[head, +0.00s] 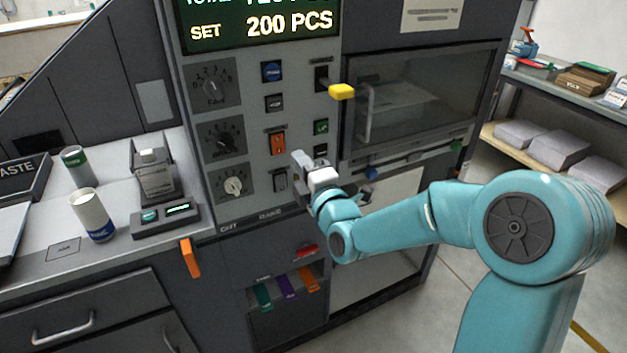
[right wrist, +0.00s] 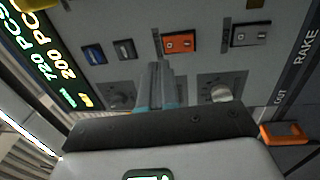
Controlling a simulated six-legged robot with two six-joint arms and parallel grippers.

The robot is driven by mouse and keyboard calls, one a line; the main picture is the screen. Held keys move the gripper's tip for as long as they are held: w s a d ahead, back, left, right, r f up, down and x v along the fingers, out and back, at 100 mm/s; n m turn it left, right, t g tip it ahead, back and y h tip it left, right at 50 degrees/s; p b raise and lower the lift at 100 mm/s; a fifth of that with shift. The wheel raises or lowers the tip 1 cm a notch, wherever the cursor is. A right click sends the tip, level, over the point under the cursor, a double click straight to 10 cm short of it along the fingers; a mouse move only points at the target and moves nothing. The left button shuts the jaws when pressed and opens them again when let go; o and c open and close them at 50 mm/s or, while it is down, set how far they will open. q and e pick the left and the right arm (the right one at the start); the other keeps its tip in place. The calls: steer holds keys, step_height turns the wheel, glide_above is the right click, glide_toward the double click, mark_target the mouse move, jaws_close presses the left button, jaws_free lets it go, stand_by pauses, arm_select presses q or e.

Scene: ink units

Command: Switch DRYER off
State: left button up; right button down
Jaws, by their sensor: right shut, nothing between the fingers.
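The press panel carries a column of controls, and I cannot read which one is labelled DRYER. A lit orange rocker switch (head: 277,143) sits mid-column; it also shows in the right wrist view (right wrist: 180,42). A dark rocker (head: 280,180) is below it, and another dark rocker (head: 273,103) is above. A blue button (head: 271,71) tops the column. My right gripper (head: 300,160) is shut and empty in front of the panel, right of these rockers in the head view. Its fingertips show in the right wrist view (right wrist: 158,70) near the orange rocker; contact cannot be told. My left gripper is out of view.
Rotary knobs (head: 232,186) line the panel's left side. A windowed door (head: 420,95) is to the right.

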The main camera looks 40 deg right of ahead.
steer(key=s+a+r, duration=0.1)
steer(key=s+a, duration=0.1)
steer(key=s, duration=0.3)
steer(key=a+f+g+y, duration=0.2)
steer(key=a+f+g, duration=0.15)
steer(key=f, duration=0.65)
steer(key=a+f+g+y, duration=0.2)
steer(key=a+f, duration=0.3)
steer(key=f, duration=0.5)
steer(key=a+f+g+y, duration=0.25)
steer(key=a+f, duration=0.25)
steer(key=f, duration=0.5)
steer(key=s+a+f+m+g+y, duration=0.1)
steer(key=s+a+f+m+g, duration=0.3)
steer(key=s+f+m, duration=0.3)
steer(key=s+a+f+m+g+y, duration=0.1)
steer(key=s+a+f+m+g, duration=0.4)
steer(key=s, duration=0.8)
step_height(320, 180, down, 4)
steer(key=m+g+b, duration=0.1)
steer(key=m, duration=0.4)
steer(key=shift+s+r+g, duration=0.2)
steer(key=shift+s+g, duration=0.05)
steer(key=shift+g, duration=0.05)
